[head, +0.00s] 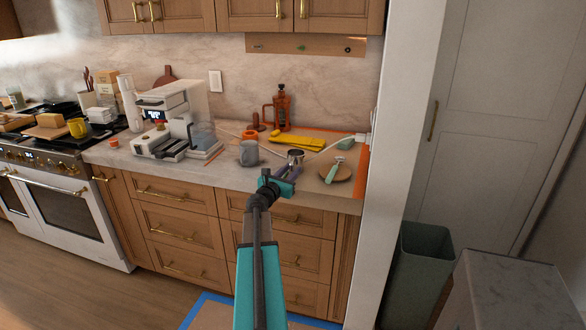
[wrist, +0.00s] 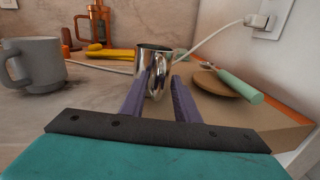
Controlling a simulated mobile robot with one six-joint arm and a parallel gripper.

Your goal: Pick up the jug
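The jug (head: 295,157) is a small shiny metal pitcher standing upright near the counter's front edge. In the wrist view the jug (wrist: 150,62) is straight ahead, with its handle facing me. My gripper (head: 293,172) is at the counter's front edge, just in front of the jug. In the wrist view its two purple fingers (wrist: 158,84) are apart, and the jug's handle and lower body show between their tips. Nothing is gripped. I cannot tell whether a finger touches the jug.
A grey mug (wrist: 38,65) stands left of the jug. A round wooden board (head: 338,174) with a green-handled tool (head: 334,170) lies right. Behind are a yellow cloth-like item (head: 297,142), an amber handled vessel (head: 282,110) and a white cable (head: 335,142). A coffee machine (head: 165,110) stands further left.

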